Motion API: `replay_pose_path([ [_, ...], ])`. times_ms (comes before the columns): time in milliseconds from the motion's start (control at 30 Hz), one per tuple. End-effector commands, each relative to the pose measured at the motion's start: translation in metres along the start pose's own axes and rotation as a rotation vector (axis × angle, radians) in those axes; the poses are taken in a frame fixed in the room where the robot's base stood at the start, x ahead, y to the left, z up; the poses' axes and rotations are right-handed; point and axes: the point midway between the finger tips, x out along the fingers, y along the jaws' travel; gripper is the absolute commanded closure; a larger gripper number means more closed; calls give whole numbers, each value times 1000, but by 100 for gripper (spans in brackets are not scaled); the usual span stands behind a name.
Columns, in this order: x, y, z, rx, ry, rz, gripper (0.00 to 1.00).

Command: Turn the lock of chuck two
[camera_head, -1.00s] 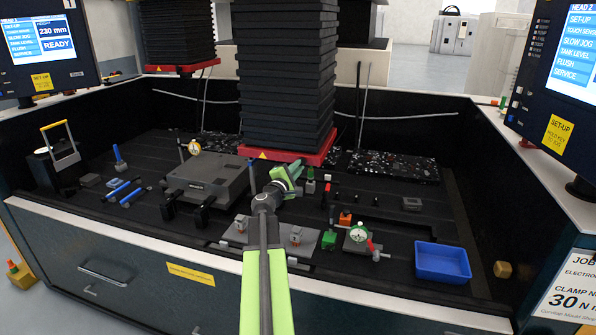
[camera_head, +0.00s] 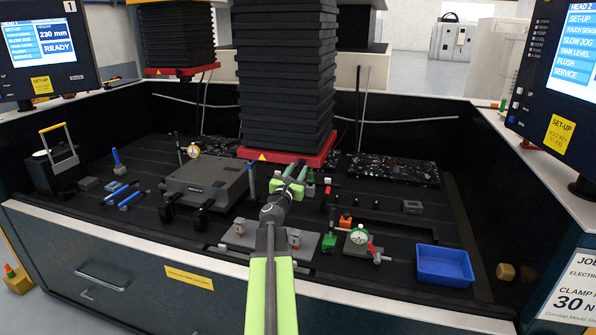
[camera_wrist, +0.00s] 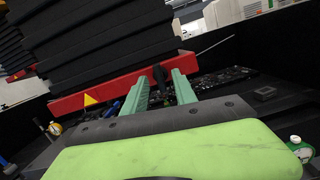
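The black bellows column of the near head (camera_head: 285,75) ends in a red plate (camera_head: 290,152) with a yellow warning triangle. In the wrist view this red plate (camera_wrist: 105,92) crosses the picture, and a small dark part (camera_wrist: 159,76) hangs at its lower right edge, between my fingers as seen there. It may be the chuck or its lock; the shape is too dark to be sure. My gripper (camera_head: 296,170) is just in front of and below the plate. In the wrist view my gripper (camera_wrist: 160,84) has its two green fingers apart, with nothing visibly held. Contact cannot be told.
Below stand a grey plate with small holders (camera_head: 268,236), a dial gauge (camera_head: 359,236), a green block (camera_head: 329,241) and a blue tray (camera_head: 443,263). A grey flat box (camera_head: 205,180) lies left.

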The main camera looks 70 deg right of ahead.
Motion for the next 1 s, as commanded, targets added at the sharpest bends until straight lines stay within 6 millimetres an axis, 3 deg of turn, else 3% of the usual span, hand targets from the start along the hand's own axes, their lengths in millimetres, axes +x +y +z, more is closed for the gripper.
replay_pose_path([
  [400,-49,-1,8,1,0,0,67],
  [767,-53,0,8,1,0,0,67],
  [1000,-82,2,7,3,1,5,67],
])
